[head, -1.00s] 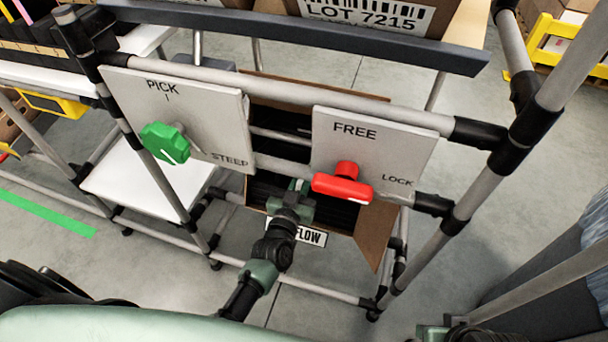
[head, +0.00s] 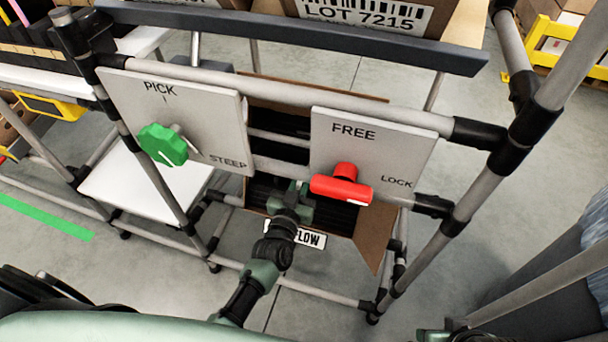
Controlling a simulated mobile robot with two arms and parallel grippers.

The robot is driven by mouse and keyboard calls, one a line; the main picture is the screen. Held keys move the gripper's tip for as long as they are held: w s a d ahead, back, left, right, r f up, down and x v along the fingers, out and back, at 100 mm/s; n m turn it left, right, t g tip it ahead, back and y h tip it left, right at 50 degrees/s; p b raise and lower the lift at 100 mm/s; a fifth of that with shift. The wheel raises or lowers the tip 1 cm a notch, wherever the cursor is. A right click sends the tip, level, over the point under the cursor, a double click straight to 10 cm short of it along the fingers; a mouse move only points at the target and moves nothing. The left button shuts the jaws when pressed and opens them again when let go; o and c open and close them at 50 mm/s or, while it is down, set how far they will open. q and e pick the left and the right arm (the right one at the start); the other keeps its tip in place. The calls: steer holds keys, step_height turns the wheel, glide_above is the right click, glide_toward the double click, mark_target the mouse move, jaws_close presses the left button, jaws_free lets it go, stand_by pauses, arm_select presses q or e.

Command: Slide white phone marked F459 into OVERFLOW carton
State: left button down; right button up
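The OVERFLOW carton (head: 375,235) is an open, tilted brown box behind the rack bars. Its dark inside shows between two grey panels. Its white label (head: 312,239) is partly covered by my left arm, and only "FLOW" reads clearly. My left gripper (head: 297,188) is at the carton's mouth, just left of the red handle. Its fingertips are small and dark against the inside, so I cannot tell whether they are open or hold anything. I see no white phone marked F459. A green part of my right arm or gripper (head: 431,333) shows at the bottom edge, its fingers unclear.
A red handle (head: 341,187) sits on the FREE/LOCK panel (head: 385,150). A green knob (head: 162,145) sits on the PICK/STEEP panel (head: 215,115). Grey rack bars cross before the carton. A white shelf (head: 140,185) is at left. A LOT 7215 box (head: 370,15) stands above.

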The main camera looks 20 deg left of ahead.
stand_by(0.3)
arm_select(q)
steer(key=c, duration=1.3)
jaws_free()
steer(key=shift+c, duration=0.2)
